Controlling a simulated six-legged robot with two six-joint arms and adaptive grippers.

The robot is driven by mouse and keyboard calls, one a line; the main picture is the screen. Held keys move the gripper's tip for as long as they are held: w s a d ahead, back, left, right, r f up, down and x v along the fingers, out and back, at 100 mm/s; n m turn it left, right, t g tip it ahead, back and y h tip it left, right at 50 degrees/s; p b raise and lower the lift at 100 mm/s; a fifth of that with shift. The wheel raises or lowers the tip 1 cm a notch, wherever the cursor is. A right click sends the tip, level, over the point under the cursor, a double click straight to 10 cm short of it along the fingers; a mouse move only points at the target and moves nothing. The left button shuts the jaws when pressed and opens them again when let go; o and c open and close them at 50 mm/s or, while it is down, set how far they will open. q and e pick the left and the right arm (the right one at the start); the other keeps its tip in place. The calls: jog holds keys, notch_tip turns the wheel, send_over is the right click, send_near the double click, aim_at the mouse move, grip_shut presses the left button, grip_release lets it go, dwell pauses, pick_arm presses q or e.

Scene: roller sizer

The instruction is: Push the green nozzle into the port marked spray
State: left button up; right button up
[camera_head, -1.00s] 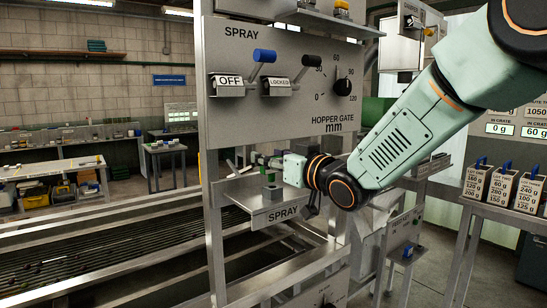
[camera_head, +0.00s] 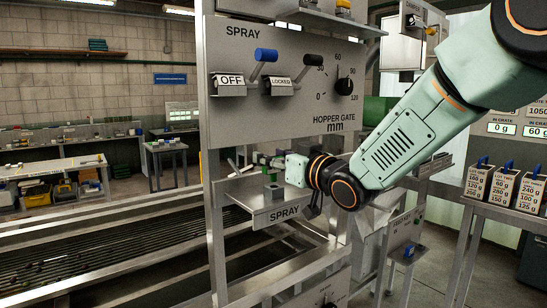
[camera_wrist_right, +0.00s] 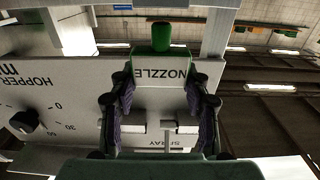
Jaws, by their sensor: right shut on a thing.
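My right gripper (camera_head: 270,160) is above the small metal shelf marked SPRAY (camera_head: 283,212). In the right wrist view, my right gripper (camera_wrist_right: 160,95) is shut on the nozzle, with a finger on each side. The nozzle has a pale face lettered NOZZLE and a green rounded end (camera_wrist_right: 161,36) pointing away from the fingers. In the head view only a little green shows at the fingertips. A small grey block with a green top (camera_head: 273,192) stands on the shelf below the gripper. I cannot tell whether the nozzle touches it. My left gripper is out of view.
Above the shelf is a grey panel with a blue-ended lever (camera_head: 265,55), a black-ended lever (camera_head: 309,59) and a black dial (camera_head: 344,87). A metal upright (camera_head: 216,220) stands left of the shelf. Labelled blocks (camera_head: 502,185) stand on a table at the right.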

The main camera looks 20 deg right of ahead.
aim_at(277, 171)
jog(key=shift+d, duration=0.2)
jog(key=shift+a, duration=0.15)
jog(key=shift+f, duration=0.4)
jog(key=shift+f+b, duration=1)
jog(key=shift+f, duration=0.15)
jog(key=o, duration=1.1)
jog(key=shift+s, duration=0.1)
